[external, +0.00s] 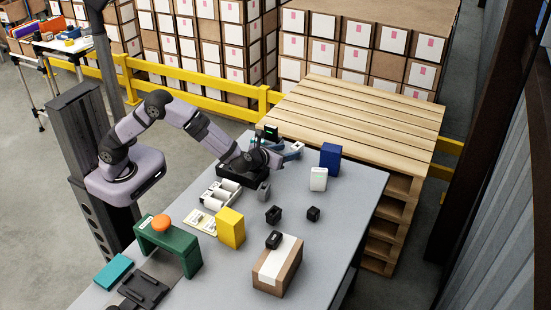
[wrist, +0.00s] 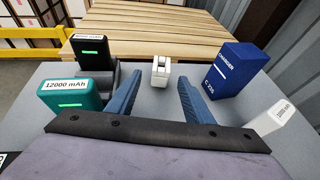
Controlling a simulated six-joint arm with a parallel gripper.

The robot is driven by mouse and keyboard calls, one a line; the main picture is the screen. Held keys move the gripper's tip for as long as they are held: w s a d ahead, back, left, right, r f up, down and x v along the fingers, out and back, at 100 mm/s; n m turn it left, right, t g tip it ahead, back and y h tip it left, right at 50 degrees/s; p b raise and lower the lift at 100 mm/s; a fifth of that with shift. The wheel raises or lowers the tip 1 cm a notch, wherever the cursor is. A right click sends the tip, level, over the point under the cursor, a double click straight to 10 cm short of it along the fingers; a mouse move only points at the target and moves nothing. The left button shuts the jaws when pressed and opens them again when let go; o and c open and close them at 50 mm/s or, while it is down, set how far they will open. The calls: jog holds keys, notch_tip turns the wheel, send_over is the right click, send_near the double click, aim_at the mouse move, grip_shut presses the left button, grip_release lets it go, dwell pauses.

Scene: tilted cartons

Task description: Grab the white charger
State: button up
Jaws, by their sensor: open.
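A small white block-shaped thing (wrist: 160,72) with a dark mark on top stands on the grey table. In the wrist view it is centred just beyond my fingertips, apart from both. It also shows in the external view (external: 298,147), close to my gripper (external: 290,155). My gripper (wrist: 160,80) is open, its two blue fingers spread with nothing between them. A second white box (wrist: 278,118), with print too small to read, stands at the right; it shows in the external view (external: 318,179) with a green mark. I cannot tell for certain which white thing is the charger.
A blue box marked CHARGER (wrist: 228,72) stands right of my fingers. A teal 12000 mAh pack (wrist: 70,97) and a black one (wrist: 92,50) stand left. A wooden pallet (external: 360,110) lies behind the table. Small black blocks (external: 313,214) and a carton (external: 277,267) stand nearer the front.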

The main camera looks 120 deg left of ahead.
aim_at(294, 149)
jog(key=shift+p+x, duration=0.45)
jog(key=shift+x, duration=3.25)
jog(key=shift+r, duration=0.15)
jog(key=c, duration=1.1)
